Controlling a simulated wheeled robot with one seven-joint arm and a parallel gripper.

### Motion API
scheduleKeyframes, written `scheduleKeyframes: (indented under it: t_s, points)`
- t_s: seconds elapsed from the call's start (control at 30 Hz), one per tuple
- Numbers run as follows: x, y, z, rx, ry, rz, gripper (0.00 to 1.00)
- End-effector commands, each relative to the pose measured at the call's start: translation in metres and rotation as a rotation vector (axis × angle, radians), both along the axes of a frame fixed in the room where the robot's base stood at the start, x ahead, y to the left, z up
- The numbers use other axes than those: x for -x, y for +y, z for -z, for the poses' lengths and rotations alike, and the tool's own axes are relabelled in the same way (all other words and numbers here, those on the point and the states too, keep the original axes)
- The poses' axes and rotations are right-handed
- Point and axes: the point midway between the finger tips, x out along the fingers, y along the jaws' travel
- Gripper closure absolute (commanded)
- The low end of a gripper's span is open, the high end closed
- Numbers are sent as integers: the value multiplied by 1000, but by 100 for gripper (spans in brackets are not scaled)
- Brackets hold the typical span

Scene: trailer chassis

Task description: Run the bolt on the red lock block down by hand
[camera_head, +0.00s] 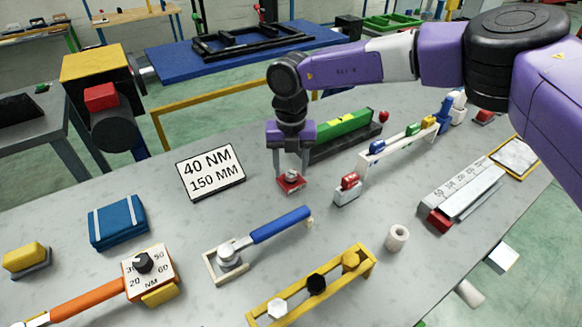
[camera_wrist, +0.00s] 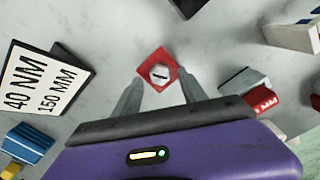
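The red lock block (camera_head: 290,185) sits on the grey table with a pale bolt (camera_head: 291,174) standing in its middle. In the wrist view the block (camera_wrist: 147,64) looks like a red diamond, and the bolt head (camera_wrist: 159,73) shows a dark slot or mark. My gripper (camera_head: 291,168) points down over the block. In the wrist view its two fingers (camera_wrist: 159,85) stand apart on either side of the near edge of the block, with a gap between them and the bolt head. How far the bolt stands out is too small to tell.
A sign reading 40 NM 150 MM (camera_head: 211,171) stands left of the block. A red-topped grey block (camera_head: 347,188) is close on the right, and a long green block (camera_head: 340,135) is behind. A blue-handled wrench (camera_head: 262,237) lies in front.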

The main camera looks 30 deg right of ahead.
Motion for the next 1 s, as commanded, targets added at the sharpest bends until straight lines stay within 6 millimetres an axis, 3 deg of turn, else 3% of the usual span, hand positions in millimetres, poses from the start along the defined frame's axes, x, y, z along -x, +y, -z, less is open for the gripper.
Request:
scheduleKeyframes:
  t_s: [0.33, 0.7, 1.0]
  points:
    - [1, 0, -3, 0, 2, -1, 51]
    - [1, 0, -59, 1, 0, 0, 51]
    - [1, 0, -77, -1, 2, -1, 51]
